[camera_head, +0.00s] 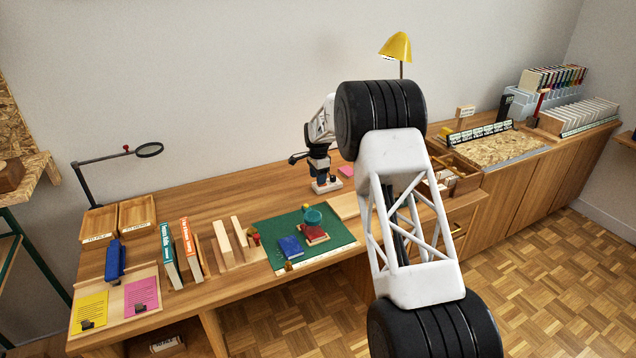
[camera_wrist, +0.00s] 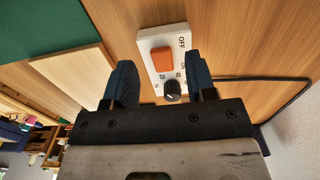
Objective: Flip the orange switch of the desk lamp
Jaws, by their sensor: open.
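The desk lamp has a yellow shade (camera_head: 396,46) on a thin stem, seen in the head view behind my arm. Its white switch box (camera_head: 327,186) lies on the desk under my gripper (camera_head: 319,170). In the wrist view the box (camera_wrist: 149,38) carries an orange rocker switch (camera_wrist: 162,60), a black knob (camera_wrist: 172,88) and the print "OFF". My gripper (camera_wrist: 160,63) is open, with one blue-black finger on each side of the box. Nothing is held. I cannot tell whether the fingers touch the box.
A wooden organiser (camera_head: 466,172) stands to the right. A dark cable (camera_wrist: 291,101) curves beside the box.

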